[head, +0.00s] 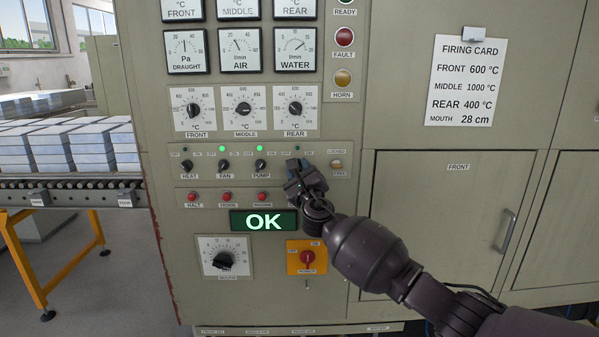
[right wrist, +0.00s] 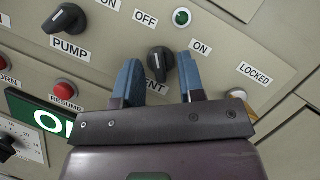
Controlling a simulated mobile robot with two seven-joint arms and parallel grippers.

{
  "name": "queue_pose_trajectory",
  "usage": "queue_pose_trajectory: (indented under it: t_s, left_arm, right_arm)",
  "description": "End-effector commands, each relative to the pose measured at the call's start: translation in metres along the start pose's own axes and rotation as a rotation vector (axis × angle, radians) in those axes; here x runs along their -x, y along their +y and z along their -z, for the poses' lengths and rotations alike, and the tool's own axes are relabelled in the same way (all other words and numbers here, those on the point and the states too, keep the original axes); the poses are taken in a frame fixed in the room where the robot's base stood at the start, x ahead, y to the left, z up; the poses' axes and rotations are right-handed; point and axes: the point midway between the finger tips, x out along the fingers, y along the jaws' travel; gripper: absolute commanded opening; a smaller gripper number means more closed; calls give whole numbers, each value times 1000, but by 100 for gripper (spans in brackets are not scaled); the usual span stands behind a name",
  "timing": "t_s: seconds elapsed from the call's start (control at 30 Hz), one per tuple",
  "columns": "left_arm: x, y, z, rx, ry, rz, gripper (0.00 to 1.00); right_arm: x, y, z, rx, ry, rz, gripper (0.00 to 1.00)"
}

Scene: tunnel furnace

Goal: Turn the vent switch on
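The vent switch (right wrist: 161,60) is a black rotary knob on the grey panel, with OFF and ON labels beside it. In the right wrist view it shows between my right gripper's two blue fingers. The gripper (right wrist: 160,78) is open, with a finger on either side of the knob and gaps visible; contact cannot be told. In the head view my right gripper (head: 302,180) hides the switch. The vent lamp (head: 297,149) looks dark green and unlit; it also shows in the right wrist view (right wrist: 182,17). The VENT label is partly hidden. My left gripper is out of view.
The pump switch (head: 260,166), fan switch (head: 223,167) and heat switch (head: 187,168) sit left of my gripper. The fan and pump lamps glow green. The locked/free knob (head: 336,165) is close on the right. Red buttons and an OK display (head: 263,221) are below.

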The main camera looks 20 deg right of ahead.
Motion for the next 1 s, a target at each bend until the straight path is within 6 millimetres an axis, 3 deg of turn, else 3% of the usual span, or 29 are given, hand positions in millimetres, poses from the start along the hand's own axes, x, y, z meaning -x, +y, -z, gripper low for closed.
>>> queue_pose_trajectory:
  t_s: [0.03, 0.23, 0.67, 1.0]
  left_arm:
    - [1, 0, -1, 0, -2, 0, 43]
    - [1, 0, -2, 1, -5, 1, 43]
    - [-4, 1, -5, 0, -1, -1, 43]
    - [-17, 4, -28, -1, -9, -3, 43]
  right_arm:
    - [0, 0, 0, 0, 0, 0, 32]
    - [0, 0, 0, 0, 0, 0, 1]
    - [1, 2, 1, -47, 0, 18, 0]
    - [2, 7, 3, -270, 1, 109, 0]
